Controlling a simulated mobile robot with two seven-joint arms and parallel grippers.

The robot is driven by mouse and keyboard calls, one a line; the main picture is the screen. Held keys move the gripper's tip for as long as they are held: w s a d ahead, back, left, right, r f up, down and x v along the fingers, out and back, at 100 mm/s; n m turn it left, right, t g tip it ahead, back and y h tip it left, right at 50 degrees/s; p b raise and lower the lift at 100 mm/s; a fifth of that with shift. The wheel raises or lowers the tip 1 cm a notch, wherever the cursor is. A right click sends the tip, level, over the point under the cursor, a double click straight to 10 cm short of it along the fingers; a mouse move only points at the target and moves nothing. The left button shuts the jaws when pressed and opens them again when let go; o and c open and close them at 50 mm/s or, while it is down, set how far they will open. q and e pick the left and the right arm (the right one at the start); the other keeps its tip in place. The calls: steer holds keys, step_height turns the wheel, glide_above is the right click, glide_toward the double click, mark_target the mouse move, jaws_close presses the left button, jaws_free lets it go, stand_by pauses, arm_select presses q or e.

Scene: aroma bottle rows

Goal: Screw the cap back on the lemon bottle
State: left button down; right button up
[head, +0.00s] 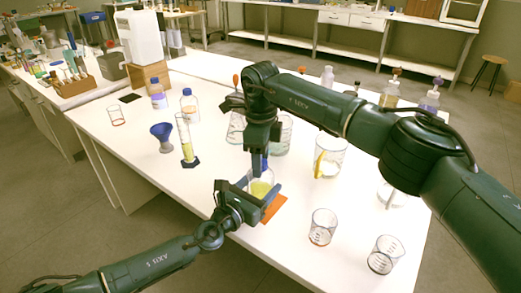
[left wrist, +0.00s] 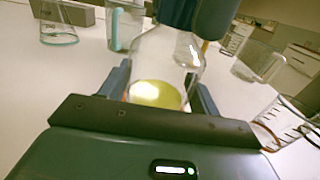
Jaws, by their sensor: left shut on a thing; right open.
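The lemon bottle (head: 261,188), clear glass with yellow liquid, stands upright near the table's front edge. It also shows in the left wrist view (left wrist: 160,80). My left gripper (head: 263,192) is shut on its body, one finger on each side. My right gripper (head: 262,150) points down over the bottle's neck and is open. A blue cap (head: 265,163) shows at the bottle's mouth, beside the right fingers and partly hidden by them. I cannot tell whether it is threaded on. In the left wrist view the right gripper (left wrist: 200,15) covers the bottle top.
An orange mat (head: 273,208) lies by the bottle. Beakers (head: 322,228) (head: 384,254) stand to the right, and a larger beaker (head: 330,155) behind. A graduated cylinder (head: 186,142) and blue funnel (head: 162,135) stand to the left. The front-left table is clear.

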steer(key=shift+c, duration=0.4)
steer(key=c, duration=1)
steer(key=o, duration=1.2)
steer(key=shift+r, duration=0.15)
step_height(320, 180, up, 12)
steer(key=shift+f, duration=0.1)
